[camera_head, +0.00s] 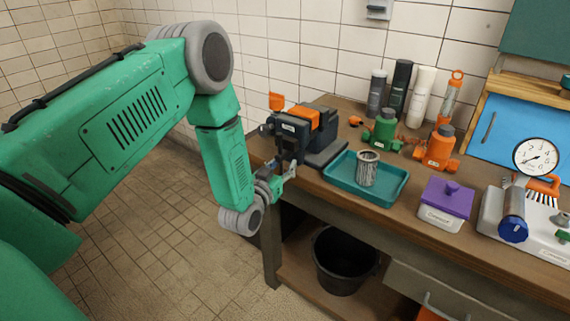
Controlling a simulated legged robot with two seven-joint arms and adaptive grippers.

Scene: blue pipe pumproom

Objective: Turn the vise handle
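The vise (318,130), dark blue-grey with orange parts on top, stands at the left end of the wooden workbench (415,228). Its front end faces the bench's left front edge. My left gripper (282,175) is just below and in front of the vise's front end, close to it. Its fingers are small here, and I cannot tell whether they are open, shut or touching the vise. I cannot make out the vise handle clearly; the gripper and the vise's front end crowd that spot. My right gripper is not in view.
A teal tray (389,193) holding a metal mesh cup (367,169) sits right of the vise. Behind are green (383,131) and orange (438,149) items and several tubes. A purple-lidded box (446,204) is farther right. A black bucket (345,262) stands under the bench.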

